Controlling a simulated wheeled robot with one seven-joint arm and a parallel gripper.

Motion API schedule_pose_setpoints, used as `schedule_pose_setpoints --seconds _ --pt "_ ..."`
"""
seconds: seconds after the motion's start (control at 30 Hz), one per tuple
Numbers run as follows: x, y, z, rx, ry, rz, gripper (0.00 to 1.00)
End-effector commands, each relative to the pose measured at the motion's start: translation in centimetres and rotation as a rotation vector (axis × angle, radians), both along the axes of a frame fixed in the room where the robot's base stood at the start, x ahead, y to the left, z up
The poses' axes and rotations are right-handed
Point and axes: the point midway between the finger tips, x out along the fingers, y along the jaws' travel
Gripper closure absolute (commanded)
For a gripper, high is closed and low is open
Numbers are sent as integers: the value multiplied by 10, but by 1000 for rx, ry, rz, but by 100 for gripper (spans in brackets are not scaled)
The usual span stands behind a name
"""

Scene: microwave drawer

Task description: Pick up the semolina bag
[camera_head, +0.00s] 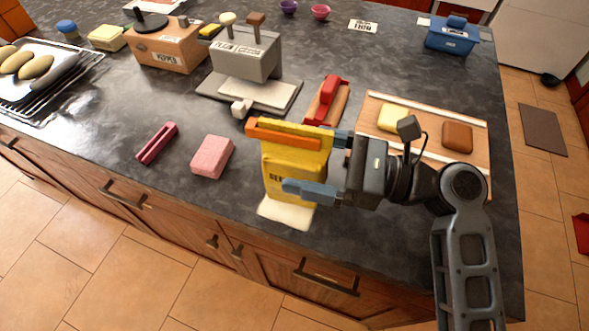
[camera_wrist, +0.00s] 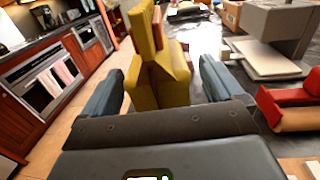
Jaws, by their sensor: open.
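The semolina bag (camera_head: 291,176) is yellow with an orange band at its top. It stands upright near the front edge of the dark counter, with a white piece at its base. My gripper (camera_head: 320,163) is level with the bag, on its right side in the head view. In the wrist view, the bag (camera_wrist: 158,75) shows ahead between the two blue-grey fingers of my gripper (camera_wrist: 160,80). The fingers are apart, one on each side of the bag's line. I cannot tell whether they touch it. Part of the bag's printed label is hidden by a finger.
A pink block (camera_head: 212,157) and a dark red holder (camera_head: 157,144) lie left of the bag. A red-handled item (camera_head: 327,101) and a grey box stand (camera_head: 245,62) are behind it. A wooden board (camera_head: 477,106) lies under my arm. The counter's middle has free room.

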Motion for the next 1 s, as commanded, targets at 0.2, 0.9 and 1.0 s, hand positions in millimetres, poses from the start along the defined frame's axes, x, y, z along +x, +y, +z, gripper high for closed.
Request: schedule_pose_setpoints --seconds 0.2,0.9,1.0 --pt "5 23 -1 0 -1 0 6" --pt "6 24 0 -1 0 -1 49" --pt "6 24 0 -1 0 -1 59"
